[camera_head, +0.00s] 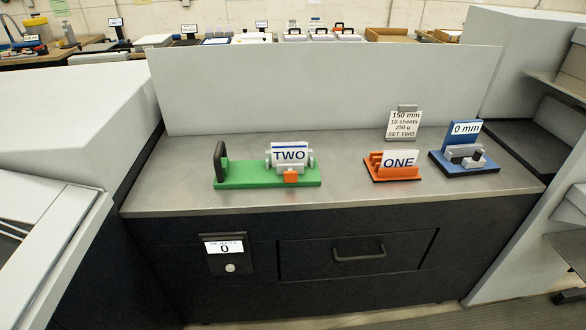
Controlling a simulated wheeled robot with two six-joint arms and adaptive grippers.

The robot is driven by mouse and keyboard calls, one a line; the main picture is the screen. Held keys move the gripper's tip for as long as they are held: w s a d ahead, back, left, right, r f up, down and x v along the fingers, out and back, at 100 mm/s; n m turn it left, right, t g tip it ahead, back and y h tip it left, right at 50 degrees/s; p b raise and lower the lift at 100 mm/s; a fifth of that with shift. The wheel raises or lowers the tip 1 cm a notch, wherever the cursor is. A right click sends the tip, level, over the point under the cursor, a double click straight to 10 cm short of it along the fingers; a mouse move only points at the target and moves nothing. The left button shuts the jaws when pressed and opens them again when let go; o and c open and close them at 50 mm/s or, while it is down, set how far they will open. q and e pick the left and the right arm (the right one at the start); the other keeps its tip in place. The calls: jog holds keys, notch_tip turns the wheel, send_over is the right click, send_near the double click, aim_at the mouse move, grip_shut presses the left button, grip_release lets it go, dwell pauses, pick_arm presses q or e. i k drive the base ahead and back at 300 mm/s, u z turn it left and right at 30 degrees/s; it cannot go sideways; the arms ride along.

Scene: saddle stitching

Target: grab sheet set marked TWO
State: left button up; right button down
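The piece marked TWO (289,154) is a white plate with a dark blue band along its top. It stands upright at the right part of a green base (245,174), between grey round fittings, with an orange block (291,176) below it. The green base has a black upright handle (220,163) at its left end. Whether loose sheets lie behind the TWO marking cannot be told. Neither of my grippers shows in the head view.
On the same grey counter (340,185) stand an orange holder with a card marked ONE (399,160), a sign reading SET TWO (404,124) and a blue device marked 0 mm (465,150). A grey panel (330,90) rises behind. The counter's front left is clear.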

aim_at(287, 152)
jog(key=u, duration=0.05)
jog(key=k, duration=0.95)
jog(key=z, duration=0.95)
jog(key=i, duration=0.7)
jog(key=z, duration=0.8)
jog(key=i, duration=1)
jog(key=u, duration=0.9)
jog(key=i, duration=0.55)
jog(key=u, duration=0.6)
